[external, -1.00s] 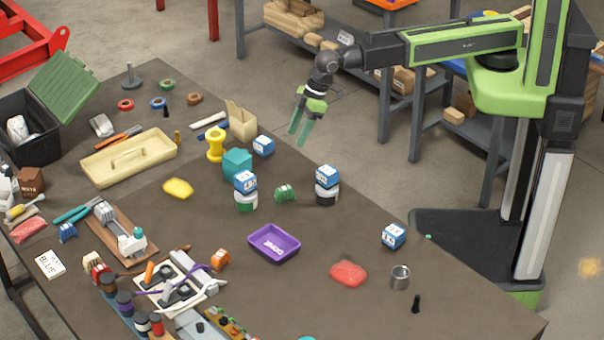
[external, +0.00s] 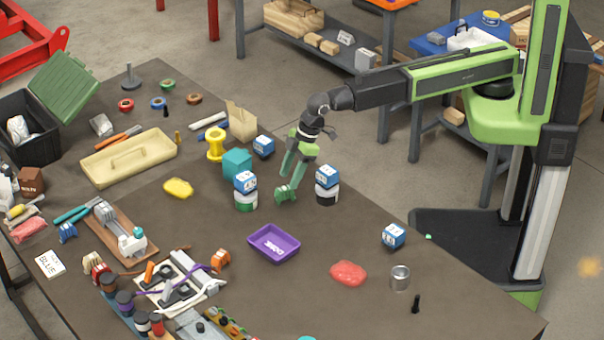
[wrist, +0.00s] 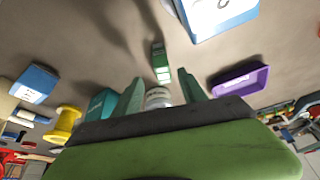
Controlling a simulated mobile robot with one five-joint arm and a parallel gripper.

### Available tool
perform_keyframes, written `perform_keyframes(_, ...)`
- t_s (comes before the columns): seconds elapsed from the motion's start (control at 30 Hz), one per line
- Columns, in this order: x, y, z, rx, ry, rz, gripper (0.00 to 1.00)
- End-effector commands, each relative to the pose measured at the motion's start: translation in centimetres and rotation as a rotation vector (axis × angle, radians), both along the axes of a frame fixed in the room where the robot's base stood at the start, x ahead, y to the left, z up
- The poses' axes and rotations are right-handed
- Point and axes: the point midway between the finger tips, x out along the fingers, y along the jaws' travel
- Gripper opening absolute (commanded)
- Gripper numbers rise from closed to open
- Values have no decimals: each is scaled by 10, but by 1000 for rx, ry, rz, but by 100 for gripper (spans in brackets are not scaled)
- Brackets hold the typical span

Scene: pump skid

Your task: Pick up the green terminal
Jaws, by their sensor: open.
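The green terminal (external: 285,197) is a small ridged block on the brown table, between two stacks of a blue-and-white cube on a jar. My gripper (external: 290,174) points down with its green fingers just above the terminal and overlapping it in the external view. In the wrist view, my gripper (wrist: 162,82) is open, and the terminal (wrist: 161,64) shows in line with the gap between the fingertips. I cannot tell whether the fingers touch it.
The left cube (external: 246,181) and right cube (external: 327,176) flank my gripper on their jars. The right stack is close. A teal block (external: 237,163) stands behind left. A purple tray (external: 273,243) lies in front, with bare table around it.

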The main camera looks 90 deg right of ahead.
Motion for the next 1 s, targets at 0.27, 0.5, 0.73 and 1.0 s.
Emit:
perform_keyframes(0.27, 6, 7, -17, 0, 0, 1, 49)
perform_keyframes(0.5, 19, 17, -49, 0, 0, 0, 49)
perform_keyframes(0.73, 19, 17, -45, 0, 0, -1, 48)
perform_keyframes(1.0, 19, 17, -45, 0, 0, -1, 12)
